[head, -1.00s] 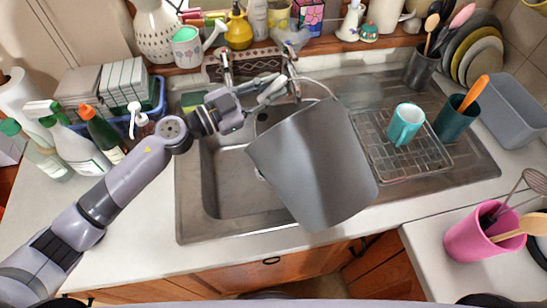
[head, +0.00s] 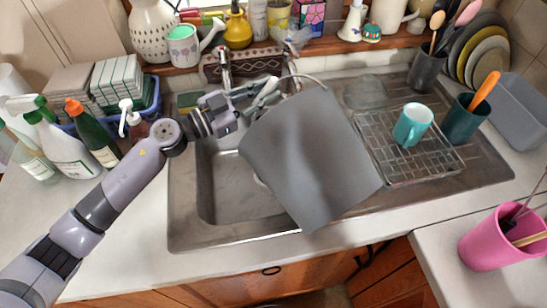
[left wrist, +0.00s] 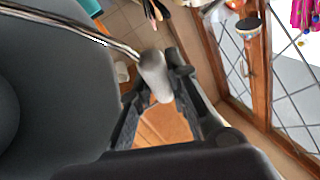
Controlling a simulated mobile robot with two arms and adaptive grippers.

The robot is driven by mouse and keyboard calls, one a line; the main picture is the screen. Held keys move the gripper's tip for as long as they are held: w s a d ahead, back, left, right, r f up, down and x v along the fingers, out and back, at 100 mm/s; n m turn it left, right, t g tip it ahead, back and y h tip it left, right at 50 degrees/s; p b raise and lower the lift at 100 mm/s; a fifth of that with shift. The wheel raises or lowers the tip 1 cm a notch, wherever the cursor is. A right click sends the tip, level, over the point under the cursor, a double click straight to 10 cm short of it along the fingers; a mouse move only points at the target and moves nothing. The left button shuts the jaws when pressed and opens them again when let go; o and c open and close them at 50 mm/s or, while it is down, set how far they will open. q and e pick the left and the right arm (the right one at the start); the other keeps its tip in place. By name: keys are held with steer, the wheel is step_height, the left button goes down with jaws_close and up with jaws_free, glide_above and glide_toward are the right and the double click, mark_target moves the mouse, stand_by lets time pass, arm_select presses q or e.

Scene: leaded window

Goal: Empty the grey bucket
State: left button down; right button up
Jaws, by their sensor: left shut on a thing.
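The grey bucket (head: 310,155) hangs tilted over the sink (head: 225,185), covering much of its right part. Its wire handle (head: 305,77) arches at its upper end. My left gripper (head: 264,96) is at the bucket's upper left, shut on the handle. In the left wrist view, a pale grip (left wrist: 155,76) on the wire handle sits between the fingers of my left gripper (left wrist: 160,95). The grey bucket (left wrist: 50,95) fills the left of that view. What the bucket holds cannot be made out. My right gripper is not in view.
A tap (head: 224,68) stands behind the sink. A wire rack (head: 405,150) with a teal mug (head: 412,124) lies on the drainer at right. Several bottles (head: 60,145) stand at left. A pink pot (head: 500,238) stands at lower right. The front counter at left is clear.

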arm_select(q)
steer(key=shift+w+a+f+n+b, duration=0.3)
steer(key=shift+w+f+b, duration=0.2)
steer(key=shift+b, duration=0.3)
steer(key=shift+w, duration=0.1)
steer(key=shift+w+a+f+n+b, duration=0.2)
steer(key=shift+w+f+b, duration=0.2)
steer(key=shift+b, duration=0.2)
steer(key=shift+w+a+f+n+b, duration=0.15)
steer(key=shift+w+f+n+b, duration=0.1)
steer(key=shift+f+b, duration=0.25)
stand_by(1.6)
